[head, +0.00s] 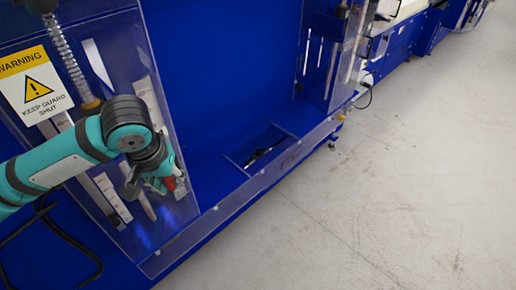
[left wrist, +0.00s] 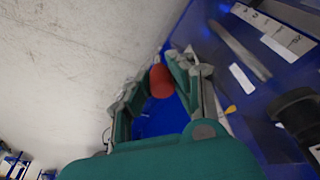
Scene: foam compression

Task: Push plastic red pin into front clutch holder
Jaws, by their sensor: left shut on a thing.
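My left gripper (head: 162,182) is shut on the red pin (head: 171,184), in front of the clear guard panel at the left of the head view. Only a small red part of the pin shows there, at the fingertips. In the left wrist view the pin's rounded red end (left wrist: 161,82) shows between the two fingers of the left gripper (left wrist: 158,84). I cannot make out the front clutch holder for certain in either view. My right gripper is not in view.
A blue machine (head: 215,85) with clear guard panels fills the left half. A yellow warning sign (head: 36,85) hangs at the upper left. A blue tray compartment (head: 240,160) holds small dark items. A black cylinder (left wrist: 293,108) shows in the left wrist view. The floor (head: 420,170) at right is clear.

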